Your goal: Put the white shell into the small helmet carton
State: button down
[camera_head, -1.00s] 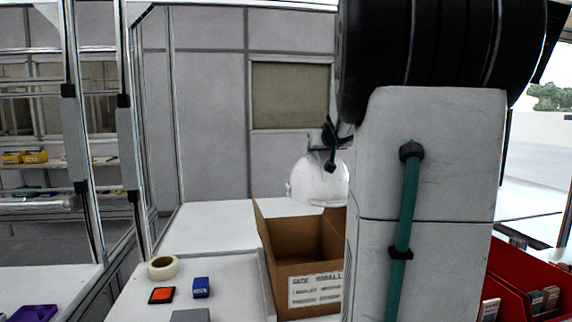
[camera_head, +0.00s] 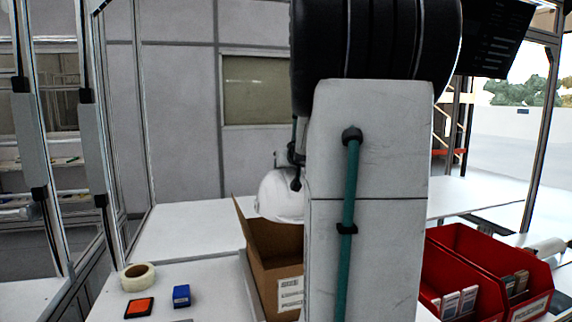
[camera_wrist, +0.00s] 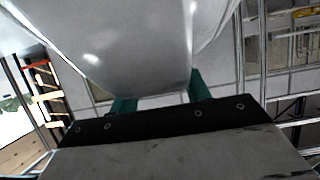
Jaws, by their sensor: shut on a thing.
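The white shell (camera_head: 279,198) is a smooth dome. In the camera_head view it hangs at the opening of the brown carton (camera_head: 262,258), hiding part of the far rim. I cannot tell whether its lower edge is inside. The carton is open, with its left side rising high and a white label in front; its right part is hidden behind my arm. My gripper is mostly hidden there. In the wrist view its teal fingers (camera_wrist: 160,97) are shut on the white shell (camera_wrist: 140,50), which fills the upper middle. The carton label is only partly visible.
Tape roll (camera_head: 138,276), orange pad (camera_head: 138,307) and blue box (camera_head: 181,296) lie on the white table left of the carton. Red bins (camera_head: 497,250) with small packs stand right of my arm. The table (camera_head: 185,235) behind the tape is clear.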

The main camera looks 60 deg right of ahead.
jog(key=shift+s+a, duration=0.15)
jog(key=shift+a, duration=0.05)
jog(key=shift+f, duration=3.95)
notch_tip(320, 180, down, 19)
dwell(2.5)
jog(key=c, duration=0.6)
grip_release()
